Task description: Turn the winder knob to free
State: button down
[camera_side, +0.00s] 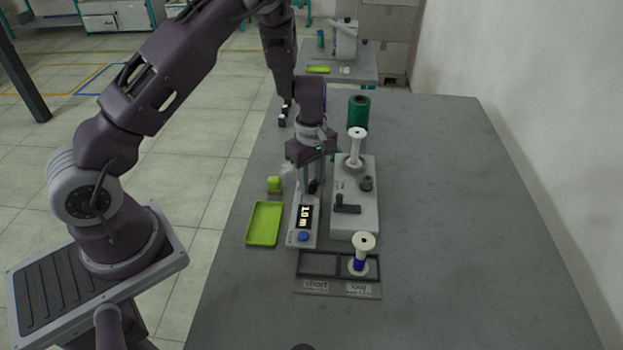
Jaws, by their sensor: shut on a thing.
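My gripper (310,188) points down over the back part of a slim light-grey box (302,237) with a lit display (305,216) and a blue button. Its fingers are shut on a small dark part there, which looks like a knob; the fingers hide most of it, so its setting cannot be read. The grey winder (342,226) stands just right of this box. It carries a white bobbin (356,148) upright at the back, a dark round part (366,184) and a black lever (347,207) on top. The lettering beside them is too small to read.
In front is a dark two-part tray (318,271) labelled short and long; a bobbin with blue thread (361,255) stands in the long side. A green spool (358,112) stands behind. The table's right side is clear.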

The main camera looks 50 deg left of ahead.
aim_at(311, 182)
jog(key=m, duration=0.4)
jog(key=shift+m, duration=2.2)
jog(key=c, duration=1)
grip_release()
jog(key=shift+c, duration=0.2)
notch_tip(311, 182, up, 7)
jog(key=shift+r, duration=0.1)
